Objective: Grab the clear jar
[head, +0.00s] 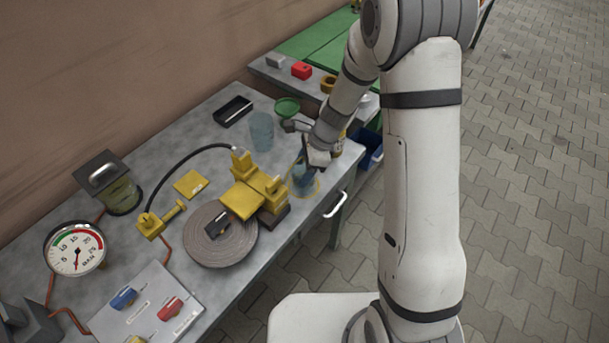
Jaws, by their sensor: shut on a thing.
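My gripper (308,164) is at the front edge of the grey workbench, pointing down. It is shut on the clear jar (304,184), a see-through vessel with a yellowish outline and something blue showing in it. The gripper covers the jar's upper part, and I cannot tell whether its base touches the bench. A second see-through vessel, a bluish cup (262,132), stands upright farther back to the left, apart from the gripper.
A yellow clamp-like device (245,198) stands close left of the jar, by a round grey disc (220,240). A black tray (233,111) and a green bowl (287,107) lie behind. A blue bin (369,150) is right of the bench. A pressure gauge (75,248) stands at left.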

